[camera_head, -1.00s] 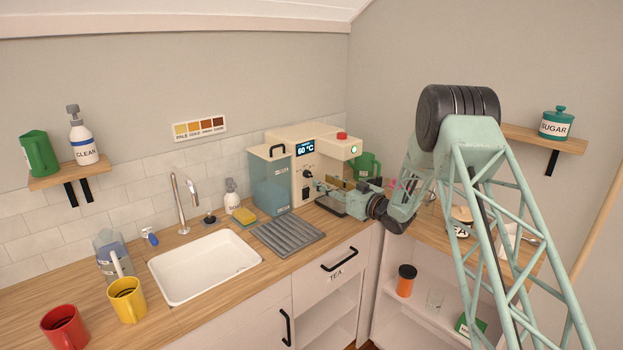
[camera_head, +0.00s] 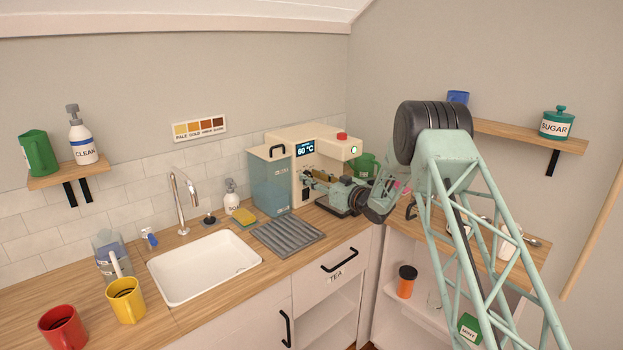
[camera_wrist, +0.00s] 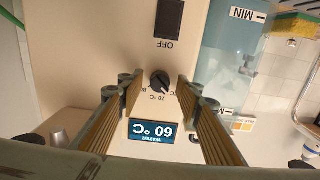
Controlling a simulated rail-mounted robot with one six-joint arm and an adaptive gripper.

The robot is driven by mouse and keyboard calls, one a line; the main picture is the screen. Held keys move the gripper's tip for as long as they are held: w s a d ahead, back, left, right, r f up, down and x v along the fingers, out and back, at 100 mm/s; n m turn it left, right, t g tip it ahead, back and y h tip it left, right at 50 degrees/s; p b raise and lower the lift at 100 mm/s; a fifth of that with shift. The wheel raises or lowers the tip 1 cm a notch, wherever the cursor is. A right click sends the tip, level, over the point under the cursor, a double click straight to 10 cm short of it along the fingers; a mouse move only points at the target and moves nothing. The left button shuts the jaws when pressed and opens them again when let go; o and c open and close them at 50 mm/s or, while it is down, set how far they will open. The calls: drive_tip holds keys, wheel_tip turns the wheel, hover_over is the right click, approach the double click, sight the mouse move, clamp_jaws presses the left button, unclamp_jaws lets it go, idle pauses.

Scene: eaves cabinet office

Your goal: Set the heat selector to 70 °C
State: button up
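The heat selector (camera_wrist: 159,82) is a small dark round knob on the cream front of the water machine (camera_head: 316,140). In the wrist view, which is upside down, a "70 °C" mark shows beside the knob. The display (camera_wrist: 152,132) reads "WATER 60 °C"; it also shows in the head view (camera_head: 305,149). My gripper (camera_wrist: 158,88) is open, with one finger on each side of the knob and a visible gap to both. In the head view my gripper (camera_head: 312,178) is at the machine's front and hides the knob. I cannot tell how the knob's pointer is set.
A dark switch marked "OFF" (camera_wrist: 170,18) is on the same panel. The blue tank (camera_head: 268,182) stands left of the panel, with the grey drain rack (camera_head: 287,236) in front. A green jug (camera_head: 368,166) is right of the machine.

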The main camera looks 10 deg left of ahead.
drive_tip(key=c, duration=0.8)
drive_tip(key=shift+m+p, duration=0.35)
drive_tip(key=shift+m, duration=0.15)
drive_tip(key=shift+c, duration=0.2)
drive_tip(key=m+p, duration=0.2)
drive_tip(key=m, duration=0.2)
drive_tip(key=shift+m+p, duration=1)
drive_tip(key=shift+m, duration=1.4)
drive_tip(key=o, duration=0.8)
drive_tip(key=shift+o, duration=0.2)
